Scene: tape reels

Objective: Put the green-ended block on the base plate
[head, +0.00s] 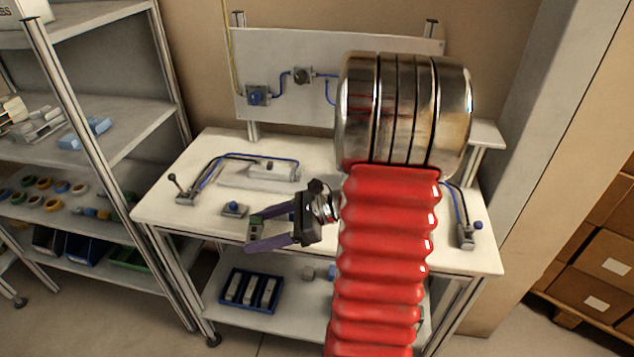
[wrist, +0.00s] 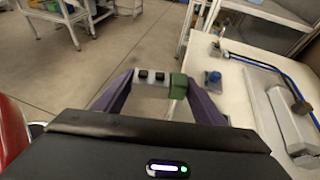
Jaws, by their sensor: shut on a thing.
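My gripper (head: 254,233) is shut on the green-ended block (head: 255,234) near the front edge of the workbench. In the wrist view the block (wrist: 152,87) lies across between my purple fingers (wrist: 154,92). It is grey with two dark studs, and its green end is at the right finger. A pale grey plate with a raised block, which looks like the base plate (head: 232,180), lies on the bench behind my gripper. In the wrist view it (wrist: 280,118) is at the right, apart from the held block.
A blue-knobbed fixture (head: 235,209) stands on the bench close to my gripper; a lever fixture (head: 185,195) is at the left. A blue tray (head: 224,300) sits on the lower shelf. My red arm hides the bench's middle right.

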